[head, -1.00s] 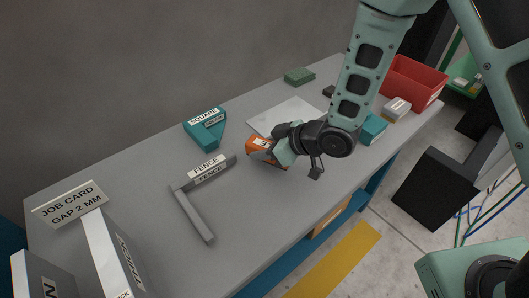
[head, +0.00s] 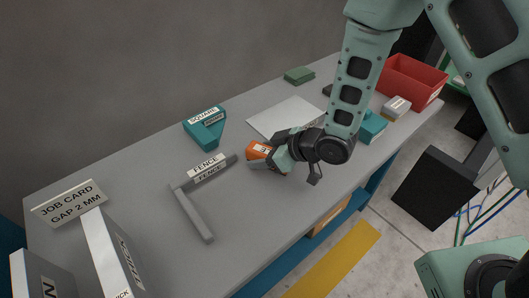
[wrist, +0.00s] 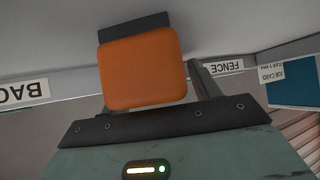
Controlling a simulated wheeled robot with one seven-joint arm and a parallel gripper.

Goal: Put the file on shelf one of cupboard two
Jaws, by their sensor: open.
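I cannot make out a file or a numbered cupboard in either view. An orange block (head: 258,149) with a white label lies on the grey bench (head: 235,235); it also fills the upper middle of the wrist view (wrist: 142,72), close ahead of the gripper body. My gripper (head: 278,157) is open and low over the bench, right beside the orange block and partly covering it. I cannot tell whether its fingers touch the block. The fingertips are hard to see in the wrist view.
A grey L-shaped fence (head: 196,209) lies left of my gripper. A teal square (head: 205,128), white sheet (head: 284,117) and green block (head: 299,75) lie behind. A red bin (head: 414,82) is at the right end.

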